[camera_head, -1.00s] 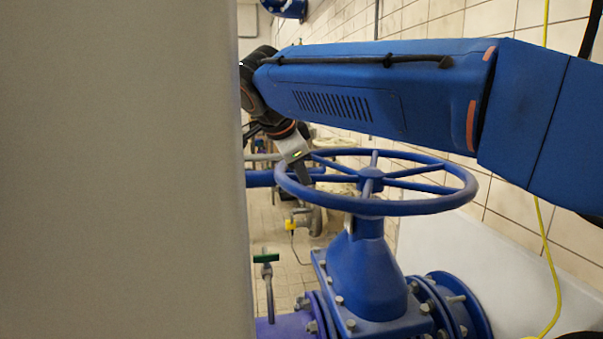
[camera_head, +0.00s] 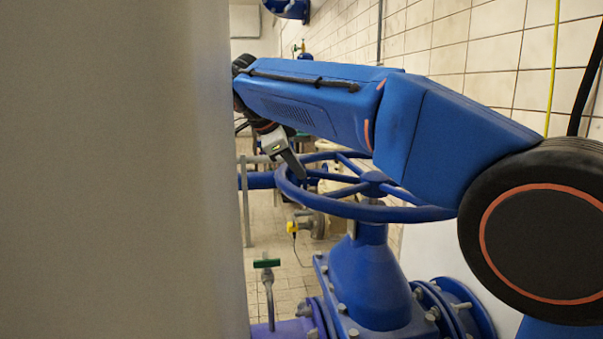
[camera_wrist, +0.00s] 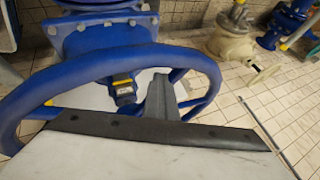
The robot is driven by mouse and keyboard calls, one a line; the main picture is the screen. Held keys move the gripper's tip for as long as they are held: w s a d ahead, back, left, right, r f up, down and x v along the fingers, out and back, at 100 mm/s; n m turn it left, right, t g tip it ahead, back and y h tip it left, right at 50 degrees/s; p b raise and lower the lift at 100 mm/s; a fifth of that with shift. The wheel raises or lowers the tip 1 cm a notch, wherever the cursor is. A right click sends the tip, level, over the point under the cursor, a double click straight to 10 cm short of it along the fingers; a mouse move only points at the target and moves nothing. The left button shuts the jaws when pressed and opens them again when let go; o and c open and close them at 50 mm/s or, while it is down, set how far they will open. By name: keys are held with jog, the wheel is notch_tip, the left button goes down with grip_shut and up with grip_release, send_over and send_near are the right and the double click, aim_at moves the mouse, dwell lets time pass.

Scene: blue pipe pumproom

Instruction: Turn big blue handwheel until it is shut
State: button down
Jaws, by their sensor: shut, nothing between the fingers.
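The big blue handwheel (camera_head: 330,208) lies nearly level on top of a blue valve body (camera_head: 368,275) in the head view. My arm covers its far right part. My gripper (camera_head: 300,172) is shut and empty, pointing down at the left part of the wheel. Its dark fingertips reach inside the rim, among the spokes. In the wrist view the rim (camera_wrist: 35,92) curves across the picture. The shut finger (camera_wrist: 161,98) stands inside the ring, close to a spoke. I cannot tell whether it touches the spoke.
A wide pale surface fills the left of the head view (camera_head: 110,170). A tiled wall (camera_head: 480,50) runs behind the wheel on the right. A small green-handled valve (camera_head: 267,263) stands at lower left. In the wrist view a cream pump (camera_wrist: 232,40) stands on the tiled floor.

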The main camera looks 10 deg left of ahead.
jog(key=shift+w+a+f, duration=0.1)
jog(key=shift+w+a, duration=0.05)
jog(key=shift+w, duration=1.25)
jog(key=shift+w+a, duration=0.1)
jog(key=shift+w, duration=1.25)
